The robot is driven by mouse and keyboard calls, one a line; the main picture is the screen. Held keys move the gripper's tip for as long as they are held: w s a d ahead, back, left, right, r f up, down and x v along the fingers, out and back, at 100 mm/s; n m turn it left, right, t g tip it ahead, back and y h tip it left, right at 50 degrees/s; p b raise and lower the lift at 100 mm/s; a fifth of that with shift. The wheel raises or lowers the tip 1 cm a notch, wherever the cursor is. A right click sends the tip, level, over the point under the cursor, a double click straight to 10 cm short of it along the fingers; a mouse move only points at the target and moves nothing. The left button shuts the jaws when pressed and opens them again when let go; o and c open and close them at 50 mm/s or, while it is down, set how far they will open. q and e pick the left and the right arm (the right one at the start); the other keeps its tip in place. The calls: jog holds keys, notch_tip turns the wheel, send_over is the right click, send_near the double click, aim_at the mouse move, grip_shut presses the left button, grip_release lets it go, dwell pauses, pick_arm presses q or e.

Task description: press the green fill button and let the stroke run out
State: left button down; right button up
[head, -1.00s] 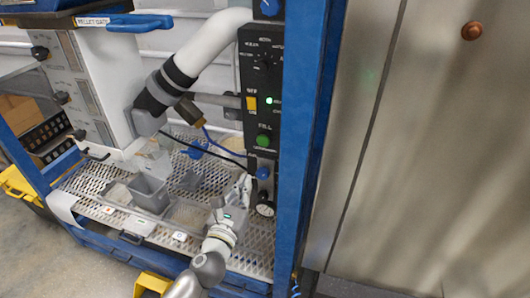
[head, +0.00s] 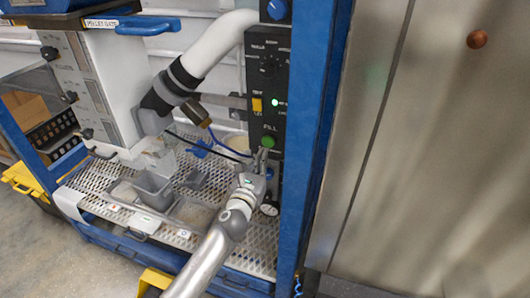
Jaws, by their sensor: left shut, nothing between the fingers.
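The green FILL button (head: 268,142) sits low on the black control panel (head: 268,78), under a lit green lamp (head: 275,102) and a yellow switch (head: 257,105). My left gripper (head: 262,156) is shut and empty. Its fingertips point up at the panel just below the green button. I cannot tell whether they touch the panel. The button's face is still visible above the fingertips. My right gripper is not in view.
A grey tub (head: 153,190) stands on the perforated metal deck (head: 100,200) to the left. A blue upright post (head: 307,150) stands close to the right of the panel. A thin dark cable and a blue hose cross left of my gripper.

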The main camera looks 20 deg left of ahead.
aim_at(269, 141)
pick_arm(q)
jog(key=shift+w+r, duration=0.1)
jog(key=shift+w, duration=1.5)
